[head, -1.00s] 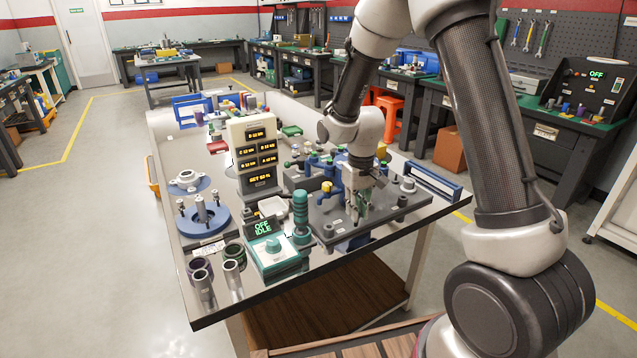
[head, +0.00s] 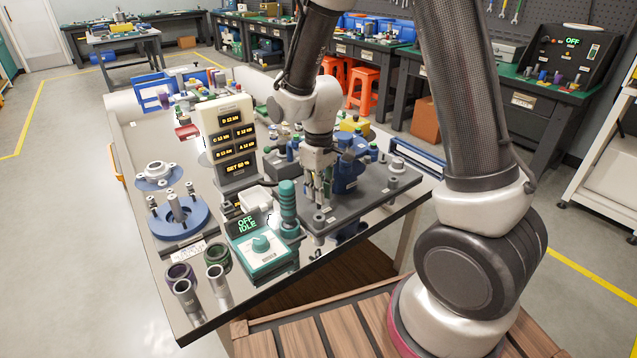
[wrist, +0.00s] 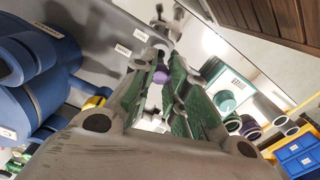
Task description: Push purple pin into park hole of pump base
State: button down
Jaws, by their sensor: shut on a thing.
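My gripper (head: 318,188) is over the near left part of the grey pump base (head: 385,198), pointing down. In the wrist view its green-padded fingers (wrist: 160,88) are shut on the purple pin (wrist: 160,76), which shows between the fingertips. Just beyond the pin stands a small grey post (wrist: 161,30). I cannot tell whether the pin touches it or sits in a hole. The blue pump body (head: 345,172) is right of my gripper in the head view and shows large at left in the wrist view (wrist: 40,80). The park hole is not clearly visible.
A teal control box (head: 262,252) with a green display and a teal-handled tool (head: 288,205) stand close left of the base. A display tower (head: 228,140) stands behind them. Grey and dark cylinders (head: 187,298) stand near the table's front left corner.

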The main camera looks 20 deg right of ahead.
aim_at(319, 207)
jog(key=shift+f, duration=0.2)
dwell(0.5)
jog(key=shift+f, duration=1.1)
jog(key=shift+f, duration=0.15)
jog(key=shift+f, duration=0.5)
jog(key=shift+f, duration=0.95)
dwell(0.8)
jog(key=c, duration=1.3)
grip_release()
